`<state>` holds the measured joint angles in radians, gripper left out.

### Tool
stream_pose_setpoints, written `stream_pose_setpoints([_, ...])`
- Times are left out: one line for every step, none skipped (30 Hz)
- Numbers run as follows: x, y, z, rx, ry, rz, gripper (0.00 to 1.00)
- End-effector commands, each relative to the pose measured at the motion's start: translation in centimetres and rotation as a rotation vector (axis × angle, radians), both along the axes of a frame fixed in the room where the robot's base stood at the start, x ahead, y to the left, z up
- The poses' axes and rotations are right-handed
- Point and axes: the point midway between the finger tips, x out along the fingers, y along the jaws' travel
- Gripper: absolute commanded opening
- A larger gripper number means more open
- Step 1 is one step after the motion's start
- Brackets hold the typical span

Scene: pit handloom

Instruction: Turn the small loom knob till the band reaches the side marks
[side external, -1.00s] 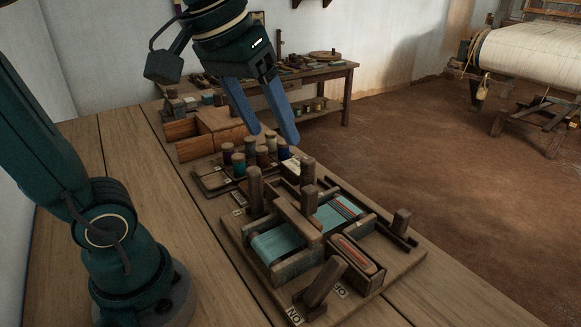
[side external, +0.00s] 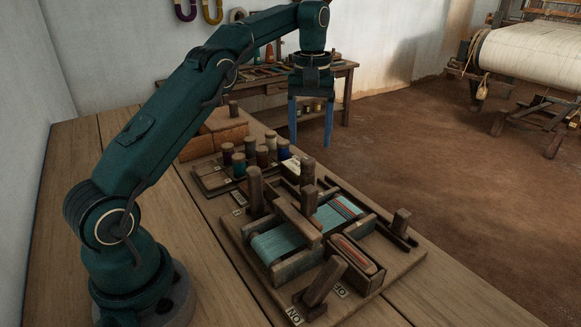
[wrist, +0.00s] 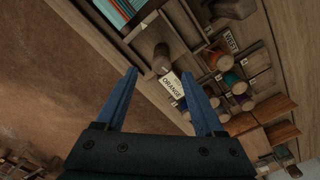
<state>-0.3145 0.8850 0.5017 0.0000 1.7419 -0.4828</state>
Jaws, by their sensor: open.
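The small loom (side external: 275,268) stands on a board on the bench in the side view, with teal threads (side external: 272,243) stretched across it. A reddish band (side external: 340,212) crosses the threads at the far part of the loom. Several upright wooden pegs stand around it, including one at the middle (side external: 309,201) and one at the right (side external: 401,223); I cannot tell which is the knob. My gripper (side external: 311,145) is open and empty, pointing down above the far end of the loom. In the wrist view, a round peg top (wrist: 162,58) shows between and beyond the fingertips. The side marks cannot be made out.
A tray of several coloured spools (side external: 262,157) lies beyond the loom. A tilted wooden lever (side external: 322,286) and a box with a red-striped insert (side external: 357,254) are at the front. In the wrist view, a card reads ORANGE (wrist: 171,86).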

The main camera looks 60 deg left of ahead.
Motion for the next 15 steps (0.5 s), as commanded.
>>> stream_pose_setpoints([-0.1, 0.2, -0.5, -0.004, 0.012, 0.004, 0.7])
stream_pose_setpoints([-0.1, 0.2, -0.6, -0.004, 0.014, 0.006, 0.7])
stream_pose_setpoints([-0.1, 0.3, -0.8, -0.005, 0.016, 0.009, 0.7])
stream_pose_setpoints([-0.1, 0.4, -0.8, -0.005, 0.015, 0.009, 0.7])
stream_pose_setpoints([-0.1, 0.3, -0.9, -0.005, 0.014, 0.009, 0.7])
stream_pose_setpoints([-0.1, 0.3, -1.1, -0.005, 0.016, 0.009, 0.7])
stream_pose_setpoints([-0.1, 0.3, -1.3, -0.005, 0.015, 0.008, 0.7])
stream_pose_setpoints([-0.1, 0.3, -1.5, -0.005, 0.016, 0.008, 0.7])
stream_pose_setpoints([-0.1, 0.3, -1.8, -0.005, 0.015, 0.008, 0.7])
stream_pose_setpoints([-0.1, 0.3, -2.0, -0.005, 0.015, 0.008, 0.7])
stream_pose_setpoints([-0.1, 0.3, -2.2, -0.005, 0.015, 0.008, 0.7])
stream_pose_setpoints([-0.1, 0.3, -2.5, -0.005, 0.015, 0.008, 0.7])
stream_pose_setpoints([-0.2, 0.3, -2.7, -0.005, 0.015, 0.008, 0.7])
stream_pose_setpoints([-0.2, 0.3, -2.9, -0.005, 0.015, 0.008, 0.7])
stream_pose_setpoints([-0.2, 0.3, -3.2, -0.005, 0.015, 0.008, 0.7])
